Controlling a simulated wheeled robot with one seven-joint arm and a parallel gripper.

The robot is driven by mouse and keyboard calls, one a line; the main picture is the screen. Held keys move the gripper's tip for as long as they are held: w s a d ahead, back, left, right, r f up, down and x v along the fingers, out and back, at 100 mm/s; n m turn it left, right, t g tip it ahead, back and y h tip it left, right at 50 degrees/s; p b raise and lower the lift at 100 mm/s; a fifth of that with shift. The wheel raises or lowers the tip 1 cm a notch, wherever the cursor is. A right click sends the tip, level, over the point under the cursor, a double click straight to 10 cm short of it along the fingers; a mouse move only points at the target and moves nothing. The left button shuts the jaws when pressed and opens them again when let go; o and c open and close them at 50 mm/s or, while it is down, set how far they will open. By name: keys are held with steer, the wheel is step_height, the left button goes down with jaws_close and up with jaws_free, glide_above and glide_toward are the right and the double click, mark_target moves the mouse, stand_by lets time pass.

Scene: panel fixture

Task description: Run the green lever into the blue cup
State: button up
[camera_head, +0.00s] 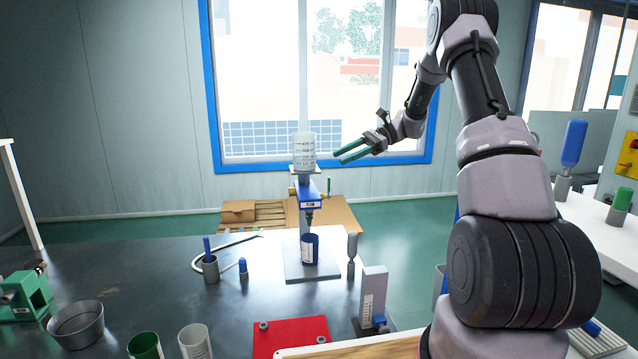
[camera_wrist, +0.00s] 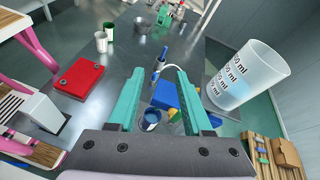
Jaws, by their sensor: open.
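A stand holds a clear graduated reservoir (camera_head: 304,152) above a blue valve block (camera_head: 309,187). A small green piece (camera_head: 328,186), which looks like the lever, stands at the block's right side. A short dark green spout (camera_head: 309,217) points down below the block. The blue cup (camera_head: 309,249) stands upright on the grey base plate under the spout. It also shows between my fingers in the wrist view (camera_wrist: 150,121). My gripper (camera_head: 338,157), with green fingers, is open and empty, right of the reservoir and above the lever, apart from both.
The reservoir also shows at right in the wrist view (camera_wrist: 246,78). A red plate (camera_head: 290,337), a grey upright block (camera_head: 374,294), a holder with a blue-handled tool (camera_head: 210,266) and white (camera_head: 195,341) and green (camera_head: 145,345) cups stand on the dark table. The table's left middle is clear.

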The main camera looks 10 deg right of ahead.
mark_target(329, 184)
steer(key=w+d+f+m+t+y, duration=0.2)
steer(key=w+d+f+m+y, duration=0.2)
steer(key=w+f, duration=0.45)
steer(key=a, duration=0.3)
steer(key=s+a+f, duration=0.1)
steer(key=a, duration=0.6)
steer(key=shift+s+a+f, duration=0.3)
steer(key=shift+s+f, duration=0.05)
steer(key=shift+s, duration=0.05)
jaws_close()
